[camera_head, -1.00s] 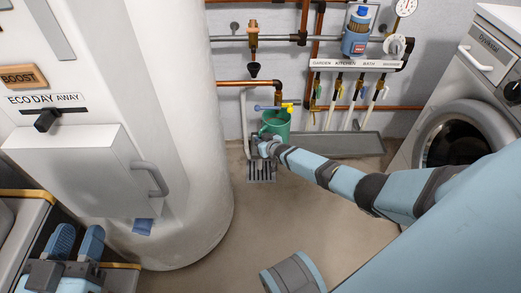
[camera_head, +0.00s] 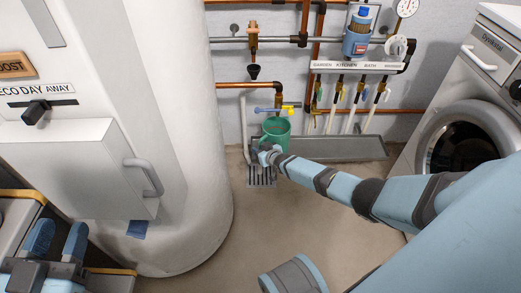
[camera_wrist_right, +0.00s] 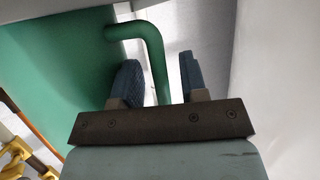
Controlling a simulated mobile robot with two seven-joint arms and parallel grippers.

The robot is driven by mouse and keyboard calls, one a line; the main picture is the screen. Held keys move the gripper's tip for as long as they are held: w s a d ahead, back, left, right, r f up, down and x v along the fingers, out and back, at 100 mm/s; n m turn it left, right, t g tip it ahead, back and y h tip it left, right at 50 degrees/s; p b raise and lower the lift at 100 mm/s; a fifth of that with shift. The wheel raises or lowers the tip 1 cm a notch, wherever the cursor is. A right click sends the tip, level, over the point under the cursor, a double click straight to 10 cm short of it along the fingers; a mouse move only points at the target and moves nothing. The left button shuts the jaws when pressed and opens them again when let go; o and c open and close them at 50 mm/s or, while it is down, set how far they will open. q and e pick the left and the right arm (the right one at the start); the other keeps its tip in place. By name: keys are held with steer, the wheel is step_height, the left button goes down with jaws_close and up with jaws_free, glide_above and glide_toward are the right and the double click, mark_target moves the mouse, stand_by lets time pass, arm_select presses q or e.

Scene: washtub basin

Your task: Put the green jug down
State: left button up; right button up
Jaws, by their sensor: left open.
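In the right wrist view, the jug's green handle (camera_wrist_right: 155,62) passes between the two fingers of my right gripper (camera_wrist_right: 160,78). The handle is close to the left finger, and a pale gap shows beside the right one. I cannot tell whether they grip it. My left gripper (camera_head: 57,240) is open and empty at the lower left.
A large white tank (camera_head: 185,130) with a box and handle stands at left. A grey trough (camera_head: 335,148) runs along the wall, below labelled valves and hoses. A washing machine (camera_head: 460,140) stands at right. Clear floor (camera_head: 215,262) lies in front of the grate.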

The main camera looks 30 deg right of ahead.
steer(key=shift+s+r, duration=0.15)
steer(key=shift+r, duration=0.1)
arm_select(q)
steer(key=shift+s+d+r+n+g+y+p, duration=0.25)
steer(key=shift+s+n+p, duration=0.4)
steer(key=shift+p, duration=0.7)
steer(key=shift+s+d+r+n+g+p, duration=0.25)
steer(key=shift+n+p, duration=0.55)
steer(key=shift+p, duration=0.55)
steer(key=shift+s+d+r+n+g+y+p, duration=0.3)
steer(key=shift+s+n+p, duration=0.35)
steer(key=shift+p, duration=0.7)
arm_select(e)
steer(key=v, duration=1.1)
steer(key=shift+s, duration=0.35)
arm_select(q)
steer(key=shift+w, duration=0.1)
